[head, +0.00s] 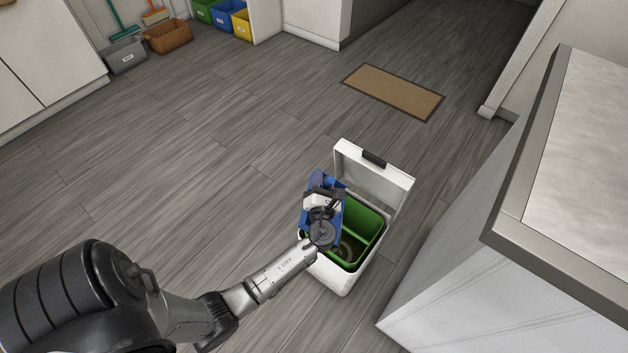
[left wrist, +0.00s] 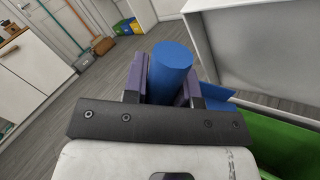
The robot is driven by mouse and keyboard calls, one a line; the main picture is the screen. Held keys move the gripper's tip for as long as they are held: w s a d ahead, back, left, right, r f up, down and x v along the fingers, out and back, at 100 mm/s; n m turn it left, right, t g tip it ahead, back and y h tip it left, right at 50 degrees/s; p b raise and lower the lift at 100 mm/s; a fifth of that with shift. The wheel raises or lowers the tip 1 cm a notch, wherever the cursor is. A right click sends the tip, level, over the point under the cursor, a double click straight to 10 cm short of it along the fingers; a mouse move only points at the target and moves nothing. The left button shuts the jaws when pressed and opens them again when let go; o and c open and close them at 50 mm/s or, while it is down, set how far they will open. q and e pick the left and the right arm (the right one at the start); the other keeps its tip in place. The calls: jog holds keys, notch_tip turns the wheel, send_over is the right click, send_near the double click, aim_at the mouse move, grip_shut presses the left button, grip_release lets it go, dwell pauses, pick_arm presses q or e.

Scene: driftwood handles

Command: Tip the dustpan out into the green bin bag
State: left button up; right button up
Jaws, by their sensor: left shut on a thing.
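The blue dustpan (head: 336,217) is at the left side of the open white bin (head: 328,274), partly covered by my wrist. My left gripper (head: 322,196) is shut on its handle. In the left wrist view the thick blue handle (left wrist: 171,72) stands between the two fingers, and part of the blue pan shows behind the right finger. The green bin bag (head: 367,222) lines the bin; it also shows in the left wrist view (left wrist: 290,140) at the lower right. The pan's contents and exact tilt are hidden. My right gripper is not in view.
The bin's white lid (head: 372,178) stands open at the back. A pale-topped counter (head: 580,160) is close on the right. A brown mat (head: 393,91) lies beyond. Coloured boxes (head: 221,16) and a wicker basket (head: 168,37) stand far left. The floor left of the bin is clear.

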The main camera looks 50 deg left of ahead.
pick_arm(q)
jog(key=shift+w+d+r+m+p, duration=0.3)
jog(key=shift+w+d+r+p, duration=0.05)
jog(key=shift+p, duration=0.05)
jog(key=w+d+m+t+p, duration=0.1)
jog(key=w+d+m+p, duration=0.2)
jog(key=w+d+m, duration=0.1)
jog(key=shift+w+d+r+m+p, duration=0.25)
jog(key=shift+w+d+m+p, duration=0.1)
jog(key=shift+d+m, duration=0.25)
dwell(0.5)
dwell(0.6)
